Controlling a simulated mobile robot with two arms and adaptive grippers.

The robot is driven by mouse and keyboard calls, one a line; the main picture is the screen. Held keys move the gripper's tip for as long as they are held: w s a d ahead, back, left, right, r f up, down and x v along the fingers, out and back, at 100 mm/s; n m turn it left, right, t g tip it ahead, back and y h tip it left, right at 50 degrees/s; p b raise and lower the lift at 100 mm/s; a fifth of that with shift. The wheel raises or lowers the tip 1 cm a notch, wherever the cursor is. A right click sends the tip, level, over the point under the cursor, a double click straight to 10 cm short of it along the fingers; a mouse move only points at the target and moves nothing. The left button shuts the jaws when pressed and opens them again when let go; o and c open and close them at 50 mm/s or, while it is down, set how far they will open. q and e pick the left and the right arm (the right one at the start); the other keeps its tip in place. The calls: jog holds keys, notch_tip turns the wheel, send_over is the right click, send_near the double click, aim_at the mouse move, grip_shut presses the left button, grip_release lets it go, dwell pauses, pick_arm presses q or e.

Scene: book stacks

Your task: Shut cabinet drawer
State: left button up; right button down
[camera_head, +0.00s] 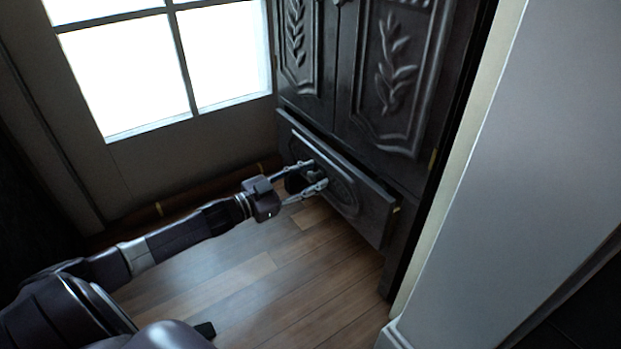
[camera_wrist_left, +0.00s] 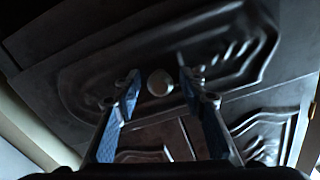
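The dark carved cabinet (camera_head: 385,75) stands at the right of the window, and its drawer (camera_head: 345,185) is low on its front. The drawer front stands out from the cabinet body, so it is partly open. My left gripper (camera_head: 318,174) is at the drawer front with its fingers apart. In the left wrist view, the two fingers (camera_wrist_left: 156,82) are spread with a round knob (camera_wrist_left: 160,82) between them, and neither visibly touches it. The carved drawer front (camera_wrist_left: 90,60) fills much of that view. My right gripper is not in view.
A bright window (camera_head: 160,65) is at the upper left. A pale wall (camera_head: 520,160) closes off the right side of the cabinet. The wood floor (camera_head: 260,285) in front of the drawer is clear.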

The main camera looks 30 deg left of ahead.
aim_at(321, 172)
pick_arm(q)
grip_shut()
dwell(0.3)
jog(key=shift+x, duration=1.75)
jog(key=shift+a, duration=0.1)
jog(key=shift+c, duration=2.3)
grip_release()
jog(key=shift+w, duration=0.1)
jog(key=o, duration=0.5)
jog(key=shift+w, duration=0.15)
jog(key=shift+c, duration=0.2)
